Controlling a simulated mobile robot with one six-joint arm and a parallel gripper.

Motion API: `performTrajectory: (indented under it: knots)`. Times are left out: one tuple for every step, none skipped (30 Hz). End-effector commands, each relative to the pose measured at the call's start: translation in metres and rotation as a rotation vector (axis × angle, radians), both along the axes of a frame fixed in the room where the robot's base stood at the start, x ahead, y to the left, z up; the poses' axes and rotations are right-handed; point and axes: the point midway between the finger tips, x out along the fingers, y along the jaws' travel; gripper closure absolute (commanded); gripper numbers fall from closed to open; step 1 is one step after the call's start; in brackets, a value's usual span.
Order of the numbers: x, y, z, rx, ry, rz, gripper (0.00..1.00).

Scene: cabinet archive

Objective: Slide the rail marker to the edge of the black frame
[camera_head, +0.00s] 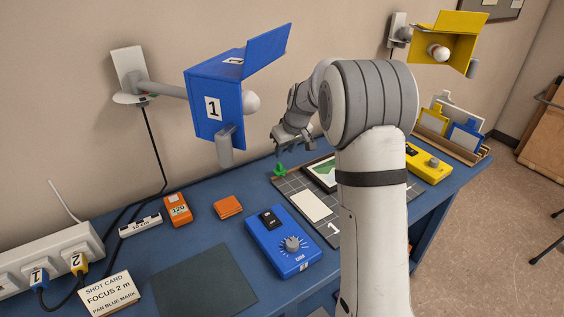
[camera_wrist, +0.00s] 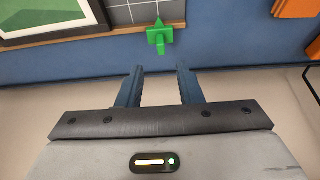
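The rail marker, a small green arrow-shaped piece (camera_head: 279,170), sits at the back edge of the grey grid board (camera_head: 286,184). It also shows in the wrist view (camera_wrist: 159,37), on a thin brown strip (camera_wrist: 125,31) along the board. The black frame (camera_wrist: 103,14), with a white mat and green picture, lies left of the marker there, with a gap between. In the head view the frame (camera_head: 307,173) is partly hidden by my arm. My gripper (camera_wrist: 159,72) is open and empty, its fingers short of the marker and roughly in line with it.
A blue lamp housing (camera_head: 212,108) juts from the wall left of my gripper (camera_head: 295,146). A blue dimmer box (camera_head: 283,243), an orange block (camera_head: 228,207) and an orange meter (camera_head: 177,209) stand on the blue table. A yellow box (camera_head: 428,163) stands right of my arm.

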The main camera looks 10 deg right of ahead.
Motion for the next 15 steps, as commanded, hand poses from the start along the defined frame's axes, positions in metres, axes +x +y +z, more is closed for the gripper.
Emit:
performTrajectory:
  knots:
    - [0.002, 0.001, -0.004, 0.001, 0.000, 0.001, 0.67]
    - [0.004, 0.001, -0.006, 0.001, 0.001, 0.002, 0.67]
    - [0.005, 0.002, -0.011, 0.000, 0.002, 0.003, 0.67]
    - [0.007, 0.003, -0.015, 0.000, 0.002, 0.003, 0.67]
    - [0.008, 0.004, -0.019, 0.000, 0.002, 0.003, 0.67]
    - [0.010, 0.005, -0.026, 0.001, 0.004, 0.003, 0.67]
    - [0.012, 0.006, -0.031, 0.000, 0.003, 0.004, 0.67]
    - [0.014, 0.007, -0.035, 0.001, 0.002, 0.004, 0.67]
    - [0.016, 0.008, -0.041, 0.000, 0.003, 0.004, 0.67]
    - [0.018, 0.008, -0.046, 0.000, 0.004, 0.004, 0.67]
    - [0.019, 0.009, -0.050, 0.000, 0.003, 0.004, 0.67]
    - [0.021, 0.010, -0.054, 0.000, 0.002, 0.004, 0.67]
    - [0.022, 0.010, -0.058, 0.000, 0.003, 0.004, 0.67]
    - [0.023, 0.011, -0.061, 0.000, 0.003, 0.004, 0.67]
    - [0.025, 0.011, -0.064, 0.000, 0.001, 0.004, 0.67]
